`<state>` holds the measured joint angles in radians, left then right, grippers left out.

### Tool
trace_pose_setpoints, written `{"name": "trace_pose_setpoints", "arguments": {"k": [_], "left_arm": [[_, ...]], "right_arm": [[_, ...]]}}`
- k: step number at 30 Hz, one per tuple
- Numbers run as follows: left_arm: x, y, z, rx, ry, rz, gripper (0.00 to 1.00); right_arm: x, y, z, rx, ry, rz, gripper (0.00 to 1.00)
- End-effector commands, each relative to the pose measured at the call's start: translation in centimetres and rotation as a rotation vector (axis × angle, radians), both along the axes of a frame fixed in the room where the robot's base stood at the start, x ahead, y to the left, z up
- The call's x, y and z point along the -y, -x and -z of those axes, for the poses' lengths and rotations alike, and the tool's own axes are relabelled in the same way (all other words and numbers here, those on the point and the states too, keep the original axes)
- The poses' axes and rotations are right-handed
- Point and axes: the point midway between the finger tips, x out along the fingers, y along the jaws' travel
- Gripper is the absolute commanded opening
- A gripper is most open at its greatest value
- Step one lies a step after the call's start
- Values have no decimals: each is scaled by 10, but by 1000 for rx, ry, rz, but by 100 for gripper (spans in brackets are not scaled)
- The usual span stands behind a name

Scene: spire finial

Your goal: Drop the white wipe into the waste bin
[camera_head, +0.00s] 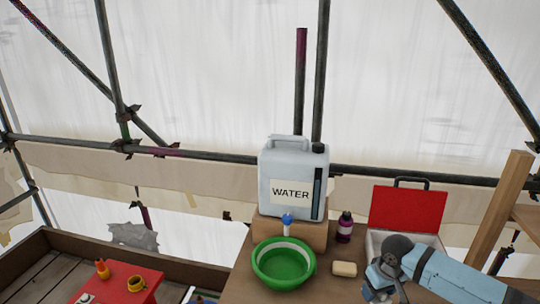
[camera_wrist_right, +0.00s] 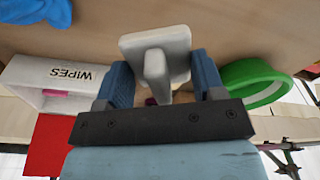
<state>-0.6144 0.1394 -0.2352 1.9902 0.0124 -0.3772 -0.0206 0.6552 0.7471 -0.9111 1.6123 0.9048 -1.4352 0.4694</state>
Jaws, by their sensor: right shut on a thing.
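My right gripper (camera_head: 378,285) is low at the right in the head view, over the brown table, in front of the red-lidded box. In the right wrist view its two blue fingers (camera_wrist_right: 163,78) are shut on a pale, folded-looking piece, which I take to be the white wipe (camera_wrist_right: 155,45). The wipe is not made out in the head view. No waste bin can be made out for sure in either view. My left gripper is not in view.
The table holds a green basin (camera_head: 283,270), a WATER canister (camera_head: 288,175) on a block, a purple bottle (camera_head: 344,228) and soap (camera_head: 344,269). A WIPES box (camera_wrist_right: 40,78) with an open red lid (camera_head: 406,208) stands right. A red surface (camera_head: 115,288) is lower left; scaffold poles cross behind.

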Motion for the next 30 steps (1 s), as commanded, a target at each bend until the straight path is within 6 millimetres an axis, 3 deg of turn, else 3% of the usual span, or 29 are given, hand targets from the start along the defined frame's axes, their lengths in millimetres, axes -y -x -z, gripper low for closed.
{"name": "trace_pose_setpoints", "arguments": {"k": [1, 6, 12, 18, 30], "left_arm": [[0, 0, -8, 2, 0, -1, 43], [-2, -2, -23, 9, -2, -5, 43], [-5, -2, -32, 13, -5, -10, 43], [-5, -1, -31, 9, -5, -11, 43], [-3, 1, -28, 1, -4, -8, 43]], "right_arm": [[-13, 9, -23, 3, -4, 11, 44], [-52, 53, -82, -2, -5, 87, 44], [-75, 98, -127, 2, 5, 161, 44], [-81, 113, -140, 5, 10, 187, 44], [-81, 112, -139, 5, 10, 188, 44]]}}
